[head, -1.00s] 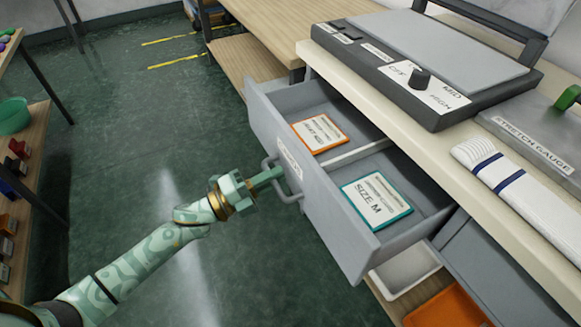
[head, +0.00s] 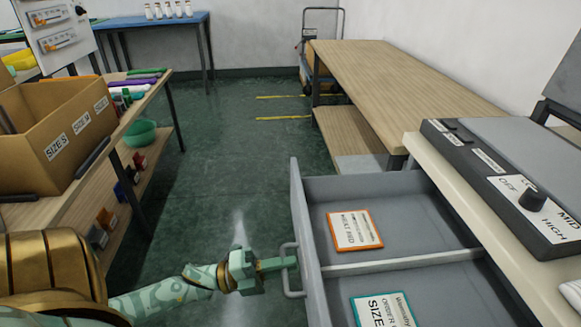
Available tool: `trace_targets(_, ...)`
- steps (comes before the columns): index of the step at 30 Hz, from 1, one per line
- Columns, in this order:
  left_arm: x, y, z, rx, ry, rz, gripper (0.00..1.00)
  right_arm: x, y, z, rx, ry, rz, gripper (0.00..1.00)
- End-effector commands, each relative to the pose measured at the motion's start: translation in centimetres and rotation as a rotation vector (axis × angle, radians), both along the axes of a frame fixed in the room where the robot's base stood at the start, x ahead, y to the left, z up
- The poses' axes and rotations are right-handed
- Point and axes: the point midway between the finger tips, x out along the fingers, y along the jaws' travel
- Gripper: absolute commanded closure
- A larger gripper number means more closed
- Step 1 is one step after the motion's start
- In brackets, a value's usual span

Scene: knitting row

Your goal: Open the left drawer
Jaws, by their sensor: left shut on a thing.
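The left drawer (head: 376,262) is a grey drawer pulled well out from under the pale worktop, with a divider across its inside. An orange-edged card (head: 355,230) lies in its far compartment, and a teal-edged card (head: 384,312) lies in the near one, cut by the lower picture edge. My left gripper (head: 288,263) is shut on the drawer's bar handle (head: 292,286) at its front, on the aisle side. My right gripper is not in view.
A control box with a dial (head: 533,199) stands on the worktop (head: 470,205) at right. A wooden table (head: 395,75) is behind. Shelves with a cardboard box (head: 60,135) line the left. The green floor (head: 215,160) between is clear.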

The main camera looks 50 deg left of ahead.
Motion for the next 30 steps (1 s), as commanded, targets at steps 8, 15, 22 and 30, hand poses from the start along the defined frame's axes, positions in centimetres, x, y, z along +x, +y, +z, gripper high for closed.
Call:
trace_targets(8, -0.1, -0.1, -0.2, 0.002, 0.005, 0.000, 0.85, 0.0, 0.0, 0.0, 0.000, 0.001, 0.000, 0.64)
trace_targets(15, 0.0, 0.0, -0.1, 0.002, 0.002, 0.000, 0.70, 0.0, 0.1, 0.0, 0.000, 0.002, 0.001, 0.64)
trace_targets(22, 0.0, 0.0, -0.1, 0.001, 0.001, 0.000, 0.70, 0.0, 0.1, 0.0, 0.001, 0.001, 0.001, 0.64)
trace_targets(30, -2.6, 2.0, -0.6, 0.002, 0.005, 0.001, 0.70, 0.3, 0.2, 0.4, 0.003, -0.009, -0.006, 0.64)
